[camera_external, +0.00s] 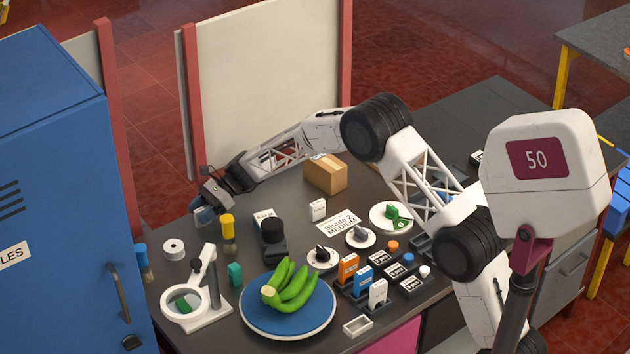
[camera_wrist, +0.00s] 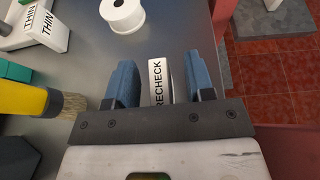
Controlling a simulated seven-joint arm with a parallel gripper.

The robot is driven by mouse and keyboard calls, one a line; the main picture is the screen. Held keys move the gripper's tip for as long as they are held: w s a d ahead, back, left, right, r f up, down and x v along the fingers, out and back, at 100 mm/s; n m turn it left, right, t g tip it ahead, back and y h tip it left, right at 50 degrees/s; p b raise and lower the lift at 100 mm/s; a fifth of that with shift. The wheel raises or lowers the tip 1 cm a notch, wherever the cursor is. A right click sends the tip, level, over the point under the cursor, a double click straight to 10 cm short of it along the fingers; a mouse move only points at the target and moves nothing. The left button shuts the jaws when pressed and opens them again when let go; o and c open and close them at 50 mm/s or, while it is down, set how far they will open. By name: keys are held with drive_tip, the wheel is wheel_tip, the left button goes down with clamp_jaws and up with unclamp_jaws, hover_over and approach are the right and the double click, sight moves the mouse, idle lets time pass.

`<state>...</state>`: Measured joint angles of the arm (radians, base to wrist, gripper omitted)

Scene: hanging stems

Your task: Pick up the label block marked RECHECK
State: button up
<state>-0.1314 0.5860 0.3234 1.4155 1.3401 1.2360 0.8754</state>
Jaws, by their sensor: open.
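The label block marked RECHECK (camera_wrist: 157,85) is white with black lettering and stands between the two blue fingers of my gripper (camera_wrist: 162,82) in the wrist view. The fingers are open, with a visible gap on the block's left side; the gap on its right is narrower. The block's lower part is hidden behind the gripper body. In the external view my gripper (camera_external: 204,215) is low at the table's far left edge, and I cannot make out the block there.
A white roll (camera_wrist: 122,14) lies ahead of the fingers, and a yellow-handled brush (camera_wrist: 40,100) is to their left. The magnifier stand (camera_external: 205,300), a blue plate (camera_external: 262,322) with green bananas (camera_external: 290,285) and a cardboard box (camera_external: 325,174) are on the table. A blue cabinet (camera_external: 60,190) stands left.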

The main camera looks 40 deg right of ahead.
sight(200, 210)
drive_tip(key=shift+a+f, duration=0.1)
drive_tip(key=shift+a, duration=0.15)
drive_tip(key=shift+c, duration=0.3)
clamp_jaws()
idle(0.4)
drive_tip(key=shift+r, duration=5)
